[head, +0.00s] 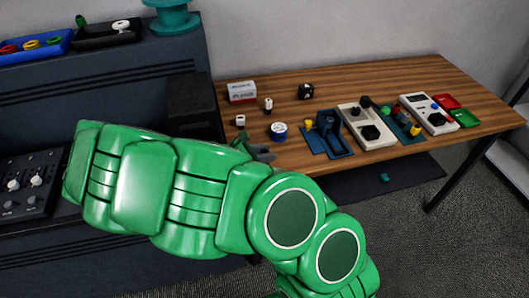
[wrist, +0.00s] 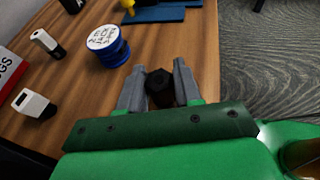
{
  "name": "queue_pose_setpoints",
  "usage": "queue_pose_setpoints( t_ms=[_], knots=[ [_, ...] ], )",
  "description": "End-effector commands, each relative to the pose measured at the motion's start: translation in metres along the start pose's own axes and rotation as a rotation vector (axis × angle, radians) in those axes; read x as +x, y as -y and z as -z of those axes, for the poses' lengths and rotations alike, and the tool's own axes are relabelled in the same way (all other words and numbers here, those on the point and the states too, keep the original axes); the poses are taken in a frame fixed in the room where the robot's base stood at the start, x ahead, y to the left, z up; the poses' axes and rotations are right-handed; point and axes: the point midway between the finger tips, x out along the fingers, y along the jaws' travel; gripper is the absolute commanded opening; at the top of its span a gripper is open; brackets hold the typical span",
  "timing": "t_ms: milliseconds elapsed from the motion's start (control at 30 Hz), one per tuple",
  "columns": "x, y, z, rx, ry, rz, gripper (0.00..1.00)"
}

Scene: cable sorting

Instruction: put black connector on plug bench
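In the wrist view, a dark, many-sided black connector (wrist: 159,86) sits between the two grey fingers of my gripper (wrist: 160,82), which appear closed against its sides. In the head view my gripper (head: 262,153) is at the front left edge of the table, mostly hidden behind my green arm, and the connector cannot be made out there. No bench is clearly labelled as the plug bench.
The wooden table (head: 450,78) also holds a blue-and-white round tub (head: 278,131), a white box (head: 242,91), small white items, a black item (head: 306,91) and red (head: 446,102) and green (head: 465,118) trays. A dark shelf unit (head: 120,62) stands left.

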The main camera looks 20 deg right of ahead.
Motion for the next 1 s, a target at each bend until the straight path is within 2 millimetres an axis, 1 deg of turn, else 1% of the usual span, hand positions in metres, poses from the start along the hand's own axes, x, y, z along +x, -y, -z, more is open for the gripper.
queue_pose_setpoints(
  t_ms=[33,100,167,567,767,1000],
  knots=[
    [0.000,0.000,0.000,0.000,0.000,0.000,0.40],
    [0.000,0.000,0.000,0.000,0.000,0.000,0.50],
    [0.000,0.000,0.000,0.000,0.000,0.000,0.59],
    [-0.003,0.000,-0.003,0.000,0.000,0.000,0.59],
    [-0.027,-0.001,-0.001,0.000,-0.003,-0.003,0.59],
    [-0.069,-0.002,-0.001,0.000,-0.004,-0.006,0.59]
  ],
)
